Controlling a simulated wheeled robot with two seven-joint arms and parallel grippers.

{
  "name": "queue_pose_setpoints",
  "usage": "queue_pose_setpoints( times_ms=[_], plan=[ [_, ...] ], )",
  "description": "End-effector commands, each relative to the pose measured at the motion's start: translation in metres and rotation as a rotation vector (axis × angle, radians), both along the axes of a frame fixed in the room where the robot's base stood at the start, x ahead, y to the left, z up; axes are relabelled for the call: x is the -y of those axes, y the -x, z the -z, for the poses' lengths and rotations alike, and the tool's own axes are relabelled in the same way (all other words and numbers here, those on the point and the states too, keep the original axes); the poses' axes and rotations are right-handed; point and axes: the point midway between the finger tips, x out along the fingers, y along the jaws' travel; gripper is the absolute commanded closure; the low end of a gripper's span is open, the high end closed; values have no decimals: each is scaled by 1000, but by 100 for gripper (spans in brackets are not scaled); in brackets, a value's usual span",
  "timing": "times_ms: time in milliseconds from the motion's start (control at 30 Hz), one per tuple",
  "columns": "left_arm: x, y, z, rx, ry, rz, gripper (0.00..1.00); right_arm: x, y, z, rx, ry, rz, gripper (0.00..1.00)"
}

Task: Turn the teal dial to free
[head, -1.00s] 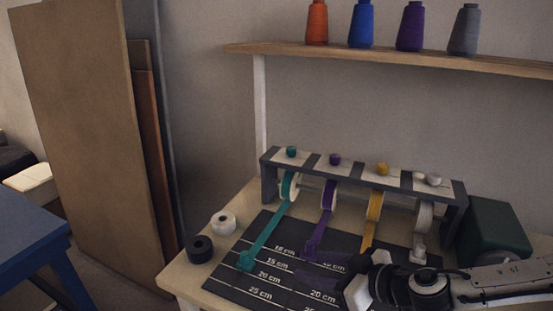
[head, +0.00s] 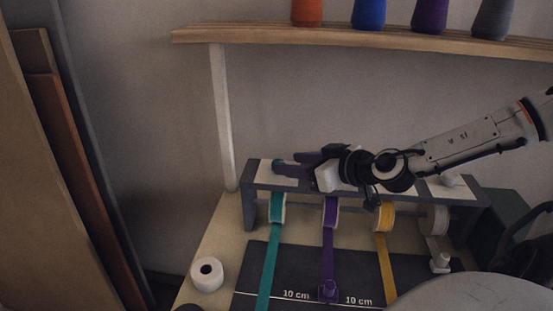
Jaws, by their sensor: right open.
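The teal dial (head: 278,163) sits on top of the grey ribbon rack (head: 249,190) at its left end. My right gripper (head: 283,164) reaches in from the right over the rack, with its dark fingers open and their tips at the teal dial. I cannot tell whether they touch it. The dial's pointer and markings are too small or covered to read. Below the dial, the teal ribbon spool (head: 277,207) hangs in the rack, and its teal ribbon (head: 268,265) runs down over the dark measuring mat (head: 310,270). My left gripper is not in view.
The purple spool (head: 330,212) and yellow spool (head: 385,216) hang alongside. My right arm hides their dials; a white dial (head: 452,179) shows at right. A white roll (head: 207,274) stands left of the mat. A wooden shelf (head: 350,41) with several thread cones runs above.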

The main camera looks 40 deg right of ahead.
Motion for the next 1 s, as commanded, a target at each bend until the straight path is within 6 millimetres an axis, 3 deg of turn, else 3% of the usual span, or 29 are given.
queue_pose_setpoints(
  times_ms=[267, 500, 1000],
  plan=[
    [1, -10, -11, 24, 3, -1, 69, 0, -32, 16, -3, -6, 5, 55],
    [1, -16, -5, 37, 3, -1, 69, -1, -46, 22, -3, 2, 1, 55],
    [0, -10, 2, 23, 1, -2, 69, 0, -54, 23, 0, -1, 3, 55]
  ],
)
